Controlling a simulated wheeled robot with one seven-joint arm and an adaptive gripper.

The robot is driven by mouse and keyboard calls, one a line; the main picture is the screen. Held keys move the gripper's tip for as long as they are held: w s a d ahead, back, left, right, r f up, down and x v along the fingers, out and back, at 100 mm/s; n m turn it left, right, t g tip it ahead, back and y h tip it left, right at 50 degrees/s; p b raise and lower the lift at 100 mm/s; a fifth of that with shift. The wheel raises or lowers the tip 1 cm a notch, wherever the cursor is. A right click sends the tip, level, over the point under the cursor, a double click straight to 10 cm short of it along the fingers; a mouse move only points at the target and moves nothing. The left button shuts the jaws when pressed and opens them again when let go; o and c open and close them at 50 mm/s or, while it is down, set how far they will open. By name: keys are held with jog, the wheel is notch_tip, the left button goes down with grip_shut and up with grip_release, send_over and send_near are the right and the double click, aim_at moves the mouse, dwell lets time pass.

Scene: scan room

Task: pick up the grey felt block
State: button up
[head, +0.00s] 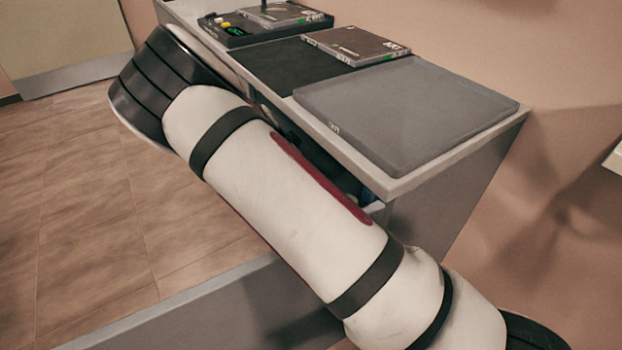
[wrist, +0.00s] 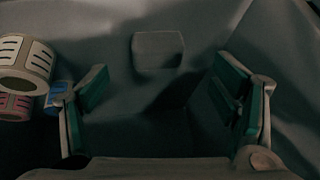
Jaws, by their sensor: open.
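The grey felt block (wrist: 158,50) shows in the wrist view as a small grey box in the upper middle, in dim light. It rests on a dark grey surface. My gripper (wrist: 168,92) is open, with one green-padded finger on each side of the picture. The block lies ahead of the gap between the fingers, apart from both. Nothing is held. In the head view the block and my gripper do not show; my white arm crosses in front of the grey desk (head: 455,165) and its far end is hidden.
Label rolls (wrist: 27,62) stand at the left in the wrist view, close to the left finger, with a blue item beside them. On the desk top are a flat grey device (head: 400,110), a plastic case (head: 356,46) and a black keypad unit (head: 235,32).

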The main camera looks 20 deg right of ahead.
jog(key=shift+d+b+x, duration=0.15)
jog(key=shift+b+x, duration=0.75)
jog(key=shift+x, duration=0.65)
jog(key=shift+d+b+x, duration=0.15)
jog(key=shift+b+x, duration=0.7)
jog(key=shift+x, duration=0.7)
jog(key=shift+s+r, duration=0.1)
jog(key=shift+r, duration=0.1)
jog(key=c, duration=1.1)
